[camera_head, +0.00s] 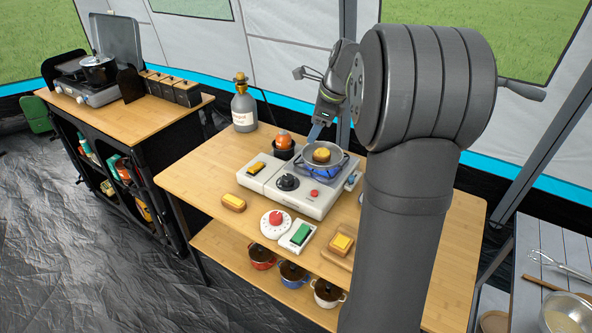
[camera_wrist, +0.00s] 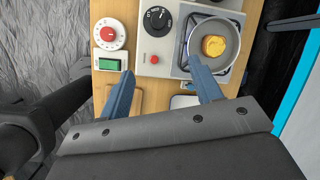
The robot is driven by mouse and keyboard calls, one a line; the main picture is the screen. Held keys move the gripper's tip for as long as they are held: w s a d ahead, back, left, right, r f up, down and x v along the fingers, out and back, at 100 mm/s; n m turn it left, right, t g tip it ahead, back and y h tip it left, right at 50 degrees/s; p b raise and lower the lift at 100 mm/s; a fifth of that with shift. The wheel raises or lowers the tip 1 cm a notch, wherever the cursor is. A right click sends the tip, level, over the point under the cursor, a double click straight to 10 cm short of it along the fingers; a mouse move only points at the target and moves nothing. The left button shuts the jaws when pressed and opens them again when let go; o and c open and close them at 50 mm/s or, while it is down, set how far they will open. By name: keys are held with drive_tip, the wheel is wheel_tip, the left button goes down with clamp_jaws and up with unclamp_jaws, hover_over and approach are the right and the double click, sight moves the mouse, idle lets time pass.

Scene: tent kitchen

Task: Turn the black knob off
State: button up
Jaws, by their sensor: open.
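The black knob (camera_head: 288,182) sits on the front of the white portable stove (camera_head: 318,206). In the wrist view the knob (camera_wrist: 158,19) is at the top middle, with white markings around it. A red button (camera_wrist: 154,59) is on the same panel. A pan (camera_head: 324,155) with food in it stands on the burner, right of the knob; it also shows in the wrist view (camera_wrist: 232,60). My gripper (camera_wrist: 160,85) is open and empty, its blue fingers spread apart. It appears above the table, apart from the knob. In the head view my arm partly hides the gripper.
A white dial with a red centre (camera_head: 276,222) and a green switch (camera_head: 299,235) lie in front of the stove. Bread with a yellow topping (camera_head: 341,243) lies on a board nearby. A grey bottle (camera_head: 243,108) and an orange-topped pot (camera_head: 284,145) stand behind.

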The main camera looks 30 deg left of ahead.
drive_tip(key=s+a+f+n, duration=0.1)
drive_tip(key=f+n, duration=0.1)
drive_tip(key=n, duration=0.5)
drive_tip(key=n+t, duration=0.2)
drive_tip(key=n, duration=1.7)
approach(288, 177)
drive_tip(key=shift+m+h, duration=0.3)
drive_tip(key=shift+h, duration=0.1)
drive_tip(key=x, duration=0.9)
drive_tip(key=shift+a+r, duration=0.1)
drive_tip(key=shift+a, duration=0.25)
drive_tip(key=shift+s, duration=0.1)
drive_tip(key=c, duration=1)
